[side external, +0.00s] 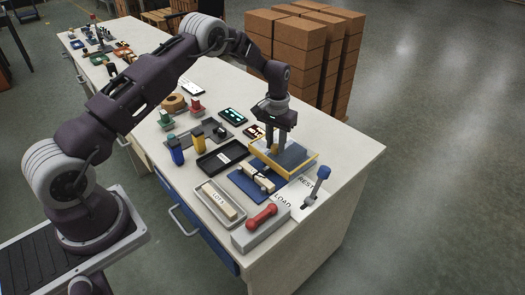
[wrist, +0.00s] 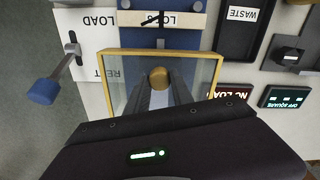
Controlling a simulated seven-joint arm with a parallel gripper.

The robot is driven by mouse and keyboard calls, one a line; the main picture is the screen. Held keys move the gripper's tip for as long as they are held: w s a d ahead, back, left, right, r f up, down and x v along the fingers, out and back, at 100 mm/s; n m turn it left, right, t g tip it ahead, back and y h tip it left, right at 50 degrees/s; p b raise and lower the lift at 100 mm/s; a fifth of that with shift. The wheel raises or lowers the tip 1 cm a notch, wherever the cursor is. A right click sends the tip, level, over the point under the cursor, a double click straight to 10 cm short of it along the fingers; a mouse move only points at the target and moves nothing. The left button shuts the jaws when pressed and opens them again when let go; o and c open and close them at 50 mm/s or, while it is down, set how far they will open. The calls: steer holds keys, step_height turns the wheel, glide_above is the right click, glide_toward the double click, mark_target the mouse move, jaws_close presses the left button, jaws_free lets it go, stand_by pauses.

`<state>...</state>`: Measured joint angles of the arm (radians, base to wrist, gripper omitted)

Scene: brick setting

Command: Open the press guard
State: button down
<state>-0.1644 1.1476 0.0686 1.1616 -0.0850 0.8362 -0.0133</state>
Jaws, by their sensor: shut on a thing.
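The press guard is a clear panel with a yellow frame (side external: 298,172) near the right end of the bench. In the wrist view its yellow frame (wrist: 190,53) surrounds my fingers. A round brass-coloured knob (wrist: 159,77) sits between the fingertips. My gripper (side external: 273,150) points down at the guard and is shut on this knob; its fingers (wrist: 159,88) lie on either side of it. A grey block shows inside the frame. I cannot tell how far the guard is raised.
A blue-knobbed lever (side external: 322,172) stands right of the guard, by the REST and LOAD labels.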

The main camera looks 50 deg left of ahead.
steer(key=shift+w, duration=0.4)
steer(key=c, duration=1.1)
jaws_free()
steer(key=shift+r, duration=0.15)
step_height(320, 180, up, 7)
steer(key=shift+f, duration=0.1)
